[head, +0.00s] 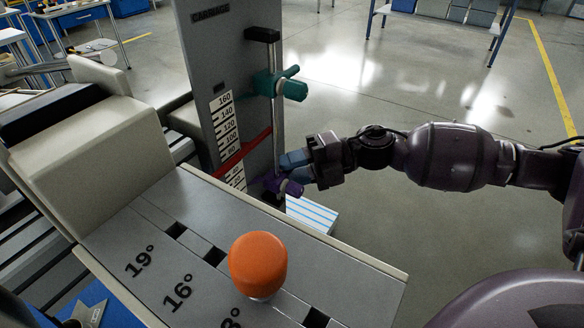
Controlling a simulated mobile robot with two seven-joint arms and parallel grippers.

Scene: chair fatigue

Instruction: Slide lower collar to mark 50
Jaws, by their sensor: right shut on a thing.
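The lower collar (270,181) is purple and sits low on the vertical rod (278,130) beside the grey column. My right gripper (291,170) reaches in from the right and is shut on the purple collar; its blue fingers partly hide it. The white number scale (223,122) on the column shows 160 at the top with values falling below it. A red band (243,153) crosses its lower part, and I cannot read the 50 mark. A teal upper collar (281,83) sits higher on the same rod. My left gripper is not in view.
An orange knob (258,264) stands on the grey panel (200,225) with angle labels, in front of the column. A beige padded block (95,140) is at left. A white and blue striped box (312,213) is below the gripper. Open floor lies right of the column.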

